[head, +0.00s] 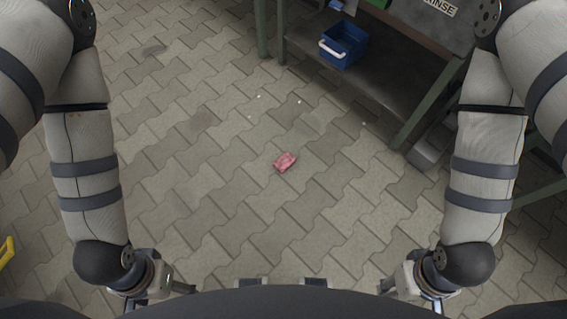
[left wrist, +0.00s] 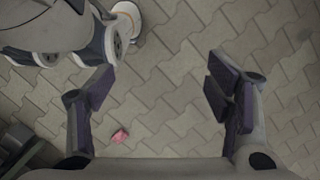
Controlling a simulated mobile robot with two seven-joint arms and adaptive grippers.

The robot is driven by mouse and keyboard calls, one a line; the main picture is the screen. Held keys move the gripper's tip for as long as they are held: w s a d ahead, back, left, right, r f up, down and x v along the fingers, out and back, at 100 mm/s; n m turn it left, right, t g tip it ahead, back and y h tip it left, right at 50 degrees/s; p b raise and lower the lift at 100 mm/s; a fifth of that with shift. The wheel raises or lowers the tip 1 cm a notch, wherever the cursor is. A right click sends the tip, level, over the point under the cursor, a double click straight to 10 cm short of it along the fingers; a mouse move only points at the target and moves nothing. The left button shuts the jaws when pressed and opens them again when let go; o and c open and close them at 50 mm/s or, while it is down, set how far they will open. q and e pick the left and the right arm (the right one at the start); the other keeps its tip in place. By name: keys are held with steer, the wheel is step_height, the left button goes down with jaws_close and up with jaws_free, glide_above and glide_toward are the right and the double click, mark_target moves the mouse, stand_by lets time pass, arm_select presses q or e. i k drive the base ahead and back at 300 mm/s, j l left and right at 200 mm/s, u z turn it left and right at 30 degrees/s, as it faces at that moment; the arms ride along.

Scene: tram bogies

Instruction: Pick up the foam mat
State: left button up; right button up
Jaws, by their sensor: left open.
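I see nothing that is clearly a foam mat. A small pink object (head: 285,162) lies on the paved floor in the middle of the head view; it is too small to tell what it is. It also shows in the left wrist view (left wrist: 120,136), low and near the left finger. My left gripper (left wrist: 155,92) is open, with nothing between its fingers. In the head view my left gripper (head: 178,289) is low on the left, apart from the pink object. My right gripper (head: 392,288) is low on the right, partly hidden, and its jaws are unclear.
A metal bench with a lower shelf (head: 375,75) stands at the upper right. A blue bin (head: 344,46) with a white handle sits on that shelf. A sign reading "RINSE" (head: 440,7) is above. A yellow item (head: 7,252) shows at the left edge. The middle floor is mostly clear.

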mark_target(285, 161)
steer(key=i+l+z, duration=0.15)
steer(key=i+z, duration=0.25)
steer(key=i+l+z, duration=0.1)
steer(key=z, duration=0.25)
steer(key=i+j, duration=0.05)
steer(key=i, duration=0.05)
